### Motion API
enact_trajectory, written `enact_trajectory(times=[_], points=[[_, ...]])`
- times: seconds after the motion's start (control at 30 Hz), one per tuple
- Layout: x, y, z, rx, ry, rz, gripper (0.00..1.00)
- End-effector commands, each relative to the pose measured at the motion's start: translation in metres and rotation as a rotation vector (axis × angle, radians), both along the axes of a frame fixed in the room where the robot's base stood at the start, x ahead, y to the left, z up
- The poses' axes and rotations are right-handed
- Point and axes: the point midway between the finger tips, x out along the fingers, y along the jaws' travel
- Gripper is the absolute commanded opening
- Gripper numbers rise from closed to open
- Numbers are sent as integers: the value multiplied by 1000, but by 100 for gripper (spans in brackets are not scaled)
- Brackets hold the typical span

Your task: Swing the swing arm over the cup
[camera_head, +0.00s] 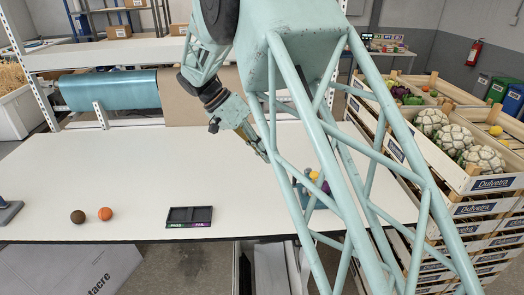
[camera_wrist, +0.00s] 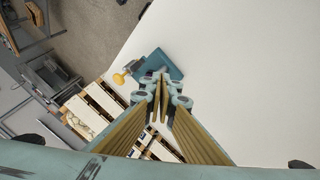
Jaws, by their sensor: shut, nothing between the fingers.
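A teal-blue fixture (camera_head: 301,186) with yellow and purple parts stands near the table's front right, mostly hidden behind my arm's lattice. A matching teal fixture (camera_wrist: 173,62) shows in the wrist view beyond my fingertips, with a yellow knob (camera_wrist: 118,79) on its left. I cannot tell the swing arm from the cup in it. My gripper (camera_head: 263,153) is shut and empty, pointing down and right above the table, up and left of the fixture in the head view. In the wrist view my gripper (camera_wrist: 160,86) overlaps the fixture's near edge; I cannot tell whether it touches.
A brown ball (camera_head: 78,217), an orange ball (camera_head: 105,214) and a black tray (camera_head: 189,216) lie at the white table's (camera_head: 145,170) front left. A grey-blue object (camera_head: 8,211) stands at the left edge. Stacked crates (camera_head: 485,184) flank the right. The table's middle is clear.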

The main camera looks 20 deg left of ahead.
Motion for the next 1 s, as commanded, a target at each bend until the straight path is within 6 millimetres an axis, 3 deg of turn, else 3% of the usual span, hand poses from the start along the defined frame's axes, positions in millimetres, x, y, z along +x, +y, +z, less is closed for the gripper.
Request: enact_trajectory(times=[0.43, 0.7, 1.0], points=[[13, -35, -48, -2, 2, -1, 0], [4, -60, -46, 0, 1, -1, 0], [0, -71, -46, 0, 0, 0, 0]])
